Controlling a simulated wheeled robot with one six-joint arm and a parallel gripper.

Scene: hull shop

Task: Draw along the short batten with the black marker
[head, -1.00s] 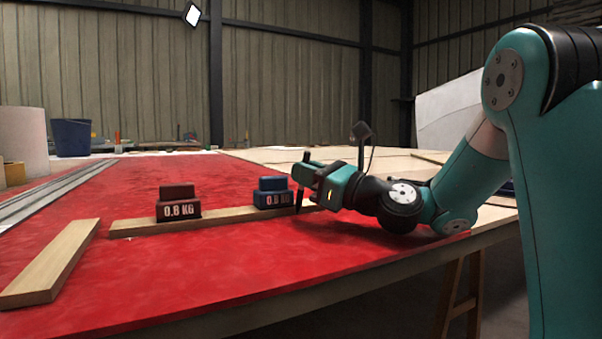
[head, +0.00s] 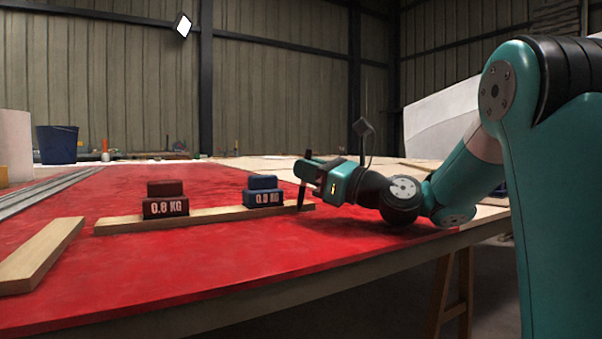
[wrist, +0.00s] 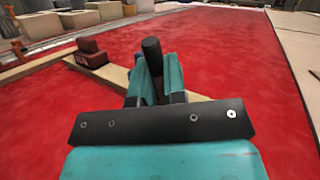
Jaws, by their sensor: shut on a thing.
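My gripper (head: 307,173) is shut on the black marker (head: 303,186), which stands nearly upright with its tip down. The tip is at the near side of a wooden batten (head: 218,214), close to its right end. I cannot tell whether it touches the surface, and no drawn line is discernible. A dark red weight (head: 166,200) and a blue weight (head: 263,192) sit on this batten. In the wrist view the marker (wrist: 151,50) rises between the teal fingers, which hide part of the batten (wrist: 116,74); the dark red weight (wrist: 90,53) is at upper left.
Another wooden batten (head: 38,256) lies at the left, slanting toward me. Grey rails (head: 45,193) run along the far left, with a blue bucket (head: 57,144) behind. The red table surface (head: 190,262) in front of the weighted batten is clear to the table's edge.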

